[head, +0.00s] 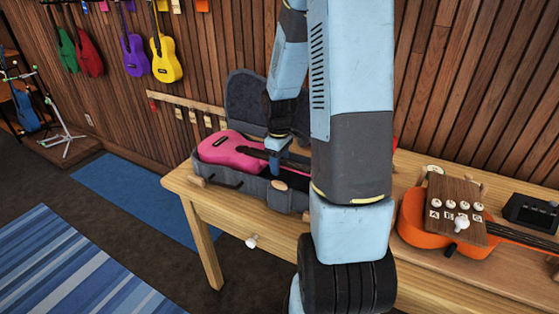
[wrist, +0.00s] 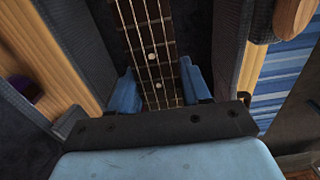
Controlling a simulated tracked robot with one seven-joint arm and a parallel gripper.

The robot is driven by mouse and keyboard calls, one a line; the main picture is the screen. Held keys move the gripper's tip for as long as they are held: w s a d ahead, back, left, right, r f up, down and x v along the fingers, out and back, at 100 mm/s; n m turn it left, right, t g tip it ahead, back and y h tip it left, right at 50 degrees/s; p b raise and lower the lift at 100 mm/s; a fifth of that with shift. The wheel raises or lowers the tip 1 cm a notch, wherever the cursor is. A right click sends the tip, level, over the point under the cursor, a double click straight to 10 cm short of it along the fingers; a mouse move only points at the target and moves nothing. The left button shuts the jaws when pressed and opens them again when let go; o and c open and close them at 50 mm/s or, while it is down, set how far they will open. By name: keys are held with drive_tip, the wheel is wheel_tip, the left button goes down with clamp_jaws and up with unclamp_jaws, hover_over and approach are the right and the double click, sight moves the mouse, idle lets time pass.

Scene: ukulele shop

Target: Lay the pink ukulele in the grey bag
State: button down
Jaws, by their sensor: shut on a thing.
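The pink ukulele (head: 234,150) lies in the open grey bag (head: 228,181) on the wooden table, its body at the left end. The bag's lid (head: 246,96) stands up at the back. My gripper (head: 278,157) is down inside the bag, shut on the ukulele's dark neck. In the wrist view the blue fingers of my gripper (wrist: 158,88) sit on either side of the fretboard (wrist: 147,40), between the bag's grey walls (wrist: 238,50). My arm hides the headstock end and the bag's right part in the head view.
An orange ukulele (head: 412,221) lies on the table's right (head: 460,277), with a dark box (head: 532,212) beside it. Several coloured ukuleles, one yellow (head: 166,58), hang on the slatted wall. A stand (head: 62,128) is at far left. Open floor with blue rugs (head: 60,270) lies left of the table.

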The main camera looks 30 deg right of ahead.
drive_tip(key=shift+f, duration=1.15)
drive_tip(key=shift+c, duration=2.2)
unclamp_jaws()
drive_tip(key=shift+r, duration=0.1)
drive_tip(key=shift+r, duration=0.95)
drive_tip(key=shift+r, duration=0.2)
drive_tip(key=shift+r, duration=1.05)
drive_tip(key=shift+r, duration=0.1)
